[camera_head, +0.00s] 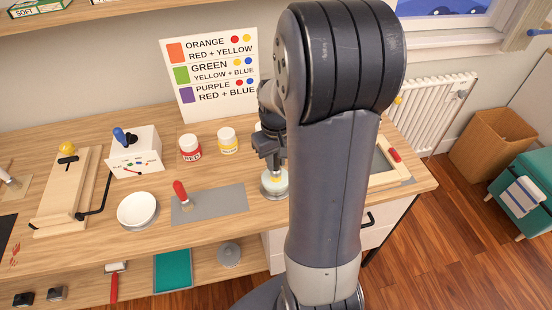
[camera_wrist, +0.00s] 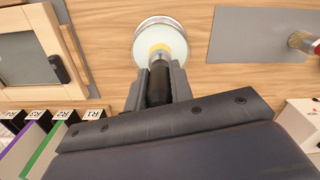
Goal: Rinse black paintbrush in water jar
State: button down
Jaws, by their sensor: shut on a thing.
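My gripper (camera_wrist: 159,78) is shut on the black paintbrush (camera_wrist: 158,92), with a finger on each side of its black handle. The brush's metal collar and a yellow patch show just beyond the fingertips, over the water jar (camera_wrist: 146,62). The jar is round with a pale rim and whitish content. In the head view, my gripper (camera_head: 271,150) is right above the jar (camera_head: 274,192), with the brush pointing down into its mouth. How deep the bristles sit is hidden.
A grey mat (camera_head: 225,200) with a red-handled brush (camera_head: 181,192) lies left of the jar. Red (camera_head: 190,148) and yellow (camera_head: 228,141) paint jars stand behind. A white bowl (camera_head: 138,209) is farther left. A wooden framed panel (camera_head: 385,170) lies to the right.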

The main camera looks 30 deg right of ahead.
jog(key=shift+f+b, duration=0.35)
jog(key=shift+f, duration=0.25)
dwell(1.3)
notch_tip(320, 180, up, 7)
jog(key=p, duration=0.6)
jog(key=shift+r, duration=0.1)
dwell(0.6)
jog(key=w+a+f, duration=0.6)
jog(key=w+a, duration=0.5)
jog(key=shift+w+a+f, duration=0.15)
jog(key=shift+a, duration=0.2)
